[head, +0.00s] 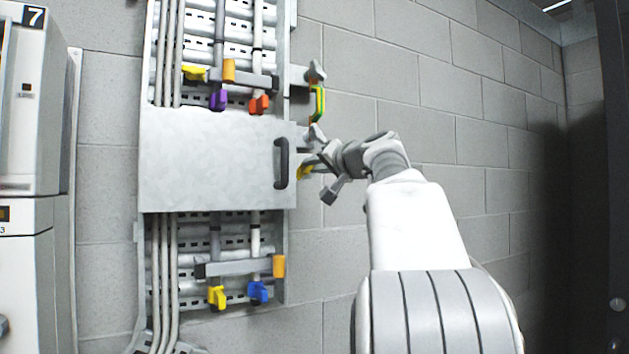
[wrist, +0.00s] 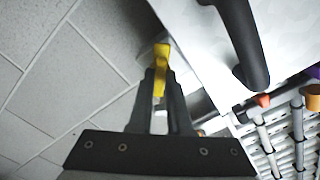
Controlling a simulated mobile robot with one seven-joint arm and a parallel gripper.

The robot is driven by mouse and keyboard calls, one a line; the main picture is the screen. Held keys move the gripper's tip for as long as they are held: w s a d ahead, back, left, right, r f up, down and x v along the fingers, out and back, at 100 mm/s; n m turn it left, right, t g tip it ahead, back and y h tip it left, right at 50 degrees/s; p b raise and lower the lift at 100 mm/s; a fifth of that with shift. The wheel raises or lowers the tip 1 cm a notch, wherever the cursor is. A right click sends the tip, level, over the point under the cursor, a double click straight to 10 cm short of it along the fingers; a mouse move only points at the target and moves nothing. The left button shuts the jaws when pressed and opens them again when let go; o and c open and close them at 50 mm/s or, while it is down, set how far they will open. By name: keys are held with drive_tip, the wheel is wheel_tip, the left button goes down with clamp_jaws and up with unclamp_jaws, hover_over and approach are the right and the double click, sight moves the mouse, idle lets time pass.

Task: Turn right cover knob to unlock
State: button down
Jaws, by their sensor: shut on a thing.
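The grey metal cover (head: 205,160) sits closed across the middle of the wall panel, with a dark handle (head: 281,163) near its right edge. The yellow right cover knob (head: 304,172) is just right of that edge, partly hidden by my gripper (head: 311,165). In the wrist view my gripper (wrist: 160,84) is shut on the knob (wrist: 161,57), whose yellow end sticks out past the fingertips. The handle (wrist: 240,40) and the cover (wrist: 192,45) are close by on the right. How far the knob is turned cannot be told.
Above the cover are purple (head: 218,99) and red (head: 260,104) valve handles; below it are yellow (head: 217,296) and blue (head: 257,291) ones. A green-yellow lever (head: 318,103) is above my gripper. A white cabinet (head: 30,120) stands left. The block wall to the right is bare.

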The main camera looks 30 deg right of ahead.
drive_tip(key=shift+n+b, duration=2)
drive_tip(key=shift+n, duration=2.1)
drive_tip(key=c, duration=0.9)
unclamp_jaws()
drive_tip(key=shift+o, duration=0.2)
drive_tip(key=s+a+b, duration=0.1)
drive_tip(key=s+b, duration=0.3)
drive_tip(key=s, duration=1.3)
drive_tip(key=shift+s, duration=0.2)
